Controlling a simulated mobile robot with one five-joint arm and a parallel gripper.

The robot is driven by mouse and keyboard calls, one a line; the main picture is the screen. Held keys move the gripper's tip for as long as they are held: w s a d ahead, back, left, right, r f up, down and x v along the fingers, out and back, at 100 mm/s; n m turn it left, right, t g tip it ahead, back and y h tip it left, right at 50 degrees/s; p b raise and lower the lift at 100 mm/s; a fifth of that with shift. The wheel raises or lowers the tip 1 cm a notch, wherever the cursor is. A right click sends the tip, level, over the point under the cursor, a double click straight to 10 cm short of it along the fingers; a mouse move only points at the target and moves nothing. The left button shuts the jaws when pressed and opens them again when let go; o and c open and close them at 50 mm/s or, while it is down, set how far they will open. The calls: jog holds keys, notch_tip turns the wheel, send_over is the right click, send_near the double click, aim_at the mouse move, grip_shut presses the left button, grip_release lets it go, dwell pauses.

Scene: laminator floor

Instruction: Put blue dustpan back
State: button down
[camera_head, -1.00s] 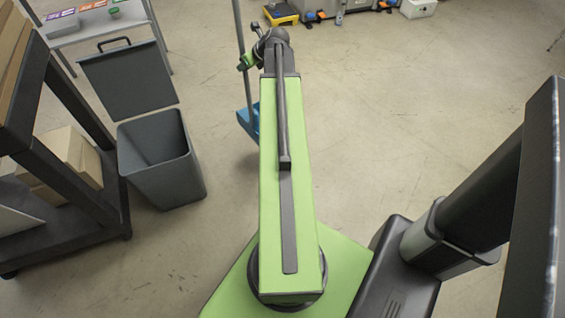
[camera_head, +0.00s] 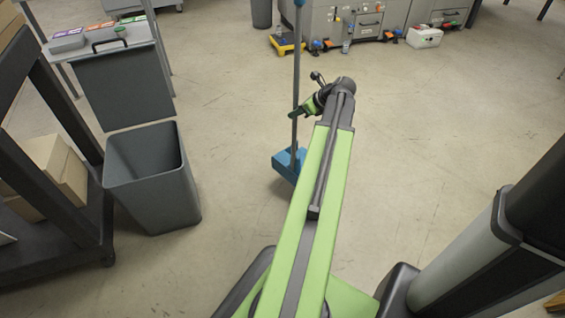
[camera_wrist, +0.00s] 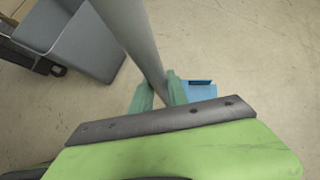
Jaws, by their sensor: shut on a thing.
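The blue dustpan (camera_head: 288,163) has a blue pan at the foot of a long grey upright handle (camera_head: 296,75). In the head view it hangs or stands just above or on the floor; I cannot tell which. My gripper (camera_head: 297,113) is shut on the handle, partway up it. In the wrist view the green fingers (camera_wrist: 158,92) close around the grey handle (camera_wrist: 145,50), and the blue pan (camera_wrist: 200,90) shows below and to the right, partly hidden by my gripper.
A grey open bin (camera_head: 152,180) with a raised lid stands left of the dustpan. A dark shelf rack (camera_head: 60,130) with cardboard boxes is at the far left. A grey machine (camera_head: 360,25), a yellow step (camera_head: 287,45) and a white box (camera_head: 424,38) stand at the back. Open floor lies to the right.

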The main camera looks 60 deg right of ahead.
jog(key=b+x, duration=1)
jog(key=x, duration=0.5)
jog(key=shift+w+a, duration=0.3)
jog(key=shift+a, duration=0.4)
jog(key=c, duration=1.3)
grip_release()
jog(key=shift+f+b, duration=0.2)
jog(key=shift+b, duration=0.1)
jog(key=p+v, duration=0.8)
jog(key=v, duration=0.4)
jog(key=shift+r+p, duration=0.1)
jog(key=shift+p, duration=0.25)
